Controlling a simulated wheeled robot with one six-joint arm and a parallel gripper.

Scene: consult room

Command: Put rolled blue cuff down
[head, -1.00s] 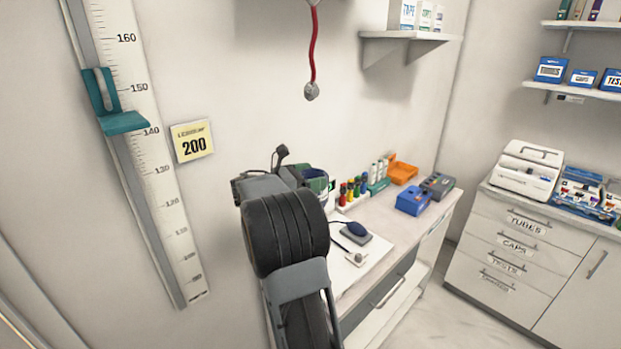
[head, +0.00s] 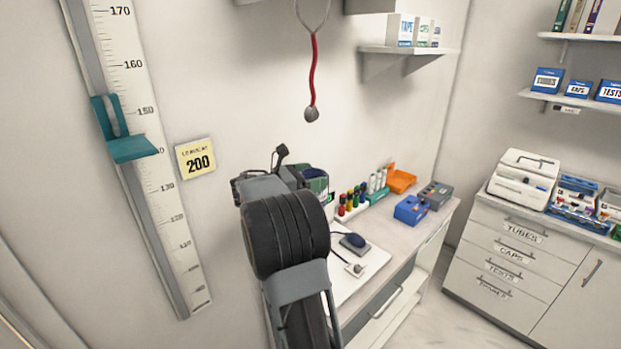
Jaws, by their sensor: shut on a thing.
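My gripper (head: 318,182) is at the far end of my arm, above the left part of the counter, and mostly hidden behind my arm. It is shut on the rolled blue cuff (head: 313,173), of which a small dark blue part shows beside green and pale surfaces. The fingertips and the cuff's lower side cannot be made out. The white counter (head: 408,233) is below and to the right, and the gap between cuff and counter cannot be judged.
A white sheet (head: 342,282) on the counter carries a grey item with a dark blue bulb (head: 353,241). Behind stand colour-capped tubes (head: 352,200), an orange tray (head: 402,179) and a blue box (head: 410,210). A red-tubed stethoscope (head: 313,75) hangs above.

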